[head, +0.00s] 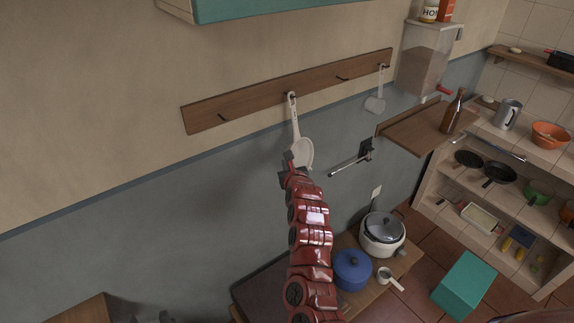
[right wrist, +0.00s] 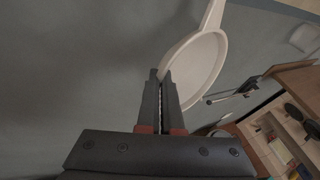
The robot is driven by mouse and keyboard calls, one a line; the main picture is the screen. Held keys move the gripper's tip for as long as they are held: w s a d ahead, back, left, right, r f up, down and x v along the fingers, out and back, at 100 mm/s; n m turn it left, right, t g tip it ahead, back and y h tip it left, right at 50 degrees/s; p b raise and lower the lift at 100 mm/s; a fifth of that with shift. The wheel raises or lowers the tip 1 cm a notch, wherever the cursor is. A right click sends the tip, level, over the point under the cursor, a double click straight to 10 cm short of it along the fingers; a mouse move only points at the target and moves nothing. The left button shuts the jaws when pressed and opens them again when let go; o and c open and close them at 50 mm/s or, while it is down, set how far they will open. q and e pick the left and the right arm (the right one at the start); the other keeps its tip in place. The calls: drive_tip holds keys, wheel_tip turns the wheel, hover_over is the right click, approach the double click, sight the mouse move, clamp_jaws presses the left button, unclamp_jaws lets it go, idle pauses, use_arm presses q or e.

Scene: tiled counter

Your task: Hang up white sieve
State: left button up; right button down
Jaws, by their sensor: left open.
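The white sieve (head: 301,150) is upright against the wall. The top of its handle is at a hook (head: 290,95) on the wooden rail (head: 262,97), and its bowl points down; I cannot tell whether the hook passes through the handle's hole. My right gripper (head: 288,160) is at the lower left rim of the bowl. In the right wrist view the sieve (right wrist: 205,65) fills the upper middle, and the fingers (right wrist: 162,78) are close together with the rim between their tips. My left gripper is not clearly visible.
A white ladle-like utensil (head: 375,103) hangs further right on the rail. A black wall fixture with a rod (head: 362,153) is right of the sieve. A small wooden shelf (head: 412,126) holds a brown bottle (head: 453,112). Below are a blue pot (head: 352,270) and a white cooker (head: 383,235).

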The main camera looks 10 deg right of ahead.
drive_tip(key=c, duration=1)
unclamp_jaws()
drive_tip(key=p+v, duration=0.1)
drive_tip(key=v, duration=1.6)
drive_tip(key=shift+s, duration=0.15)
drive_tip(key=shift+r, duration=0.1)
